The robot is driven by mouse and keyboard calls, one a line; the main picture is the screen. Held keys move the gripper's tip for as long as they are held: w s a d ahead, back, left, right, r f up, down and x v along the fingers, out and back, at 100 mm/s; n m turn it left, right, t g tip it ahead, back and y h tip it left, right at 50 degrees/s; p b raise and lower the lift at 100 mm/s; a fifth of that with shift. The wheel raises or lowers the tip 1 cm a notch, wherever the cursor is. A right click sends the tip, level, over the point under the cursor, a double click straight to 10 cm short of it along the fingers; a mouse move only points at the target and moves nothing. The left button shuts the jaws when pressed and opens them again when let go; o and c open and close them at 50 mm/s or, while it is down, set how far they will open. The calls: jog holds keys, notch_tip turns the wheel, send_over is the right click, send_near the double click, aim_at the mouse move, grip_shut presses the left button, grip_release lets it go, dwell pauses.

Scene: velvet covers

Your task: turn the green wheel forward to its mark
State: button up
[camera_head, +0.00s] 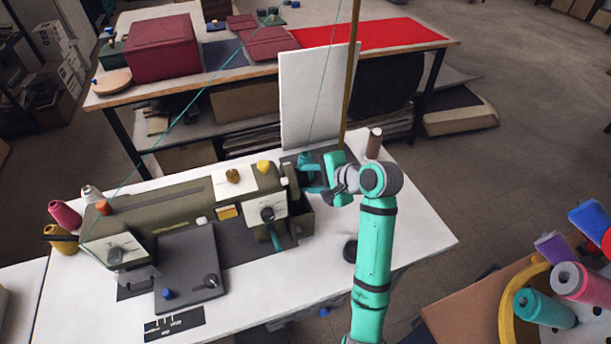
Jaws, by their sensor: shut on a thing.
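An olive-green sewing machine (188,198) stands on the white table (410,225). Its green wheel (291,182) is at the machine's right end, mostly hidden by my gripper and the parts around it. My teal gripper (307,172) reaches in from the right at this end and is shut on the wheel. The fingertips are too small and covered to show exactly where they hold the rim. I cannot make out the wheel's mark in this view.
A white upright panel (315,98) and a thin brown pole (350,75) stand close behind my gripper. A brown spool (374,143) stands just right of it. Thread cones (66,214) are at the machine's left. The table's right side is mostly clear.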

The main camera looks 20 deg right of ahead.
jog(key=t, duration=0.1)
jog(key=f+n+t, duration=0.1)
jog(key=t, duration=0.1)
jog(key=t+y, duration=0.1)
jog(key=t, duration=0.1)
jog(key=shift+s+f, duration=0.15)
jog(key=shift+s, duration=0.15)
jog(key=shift+w+f+n+t+y, duration=0.1)
jog(key=shift+f+n+t+y, duration=0.1)
jog(key=shift+n+t+y, duration=0.65)
jog(key=shift+f+n+t+y, duration=0.2)
jog(key=shift+n+t+y, duration=0.2)
jog(key=shift+t, duration=0.85)
jog(key=shift+a, duration=0.1)
jog(key=o, duration=1)
jog(key=shift+o, duration=0.2)
jog(key=v, duration=1)
jog(key=shift+s, duration=0.35)
jog(key=shift+f, duration=0.1)
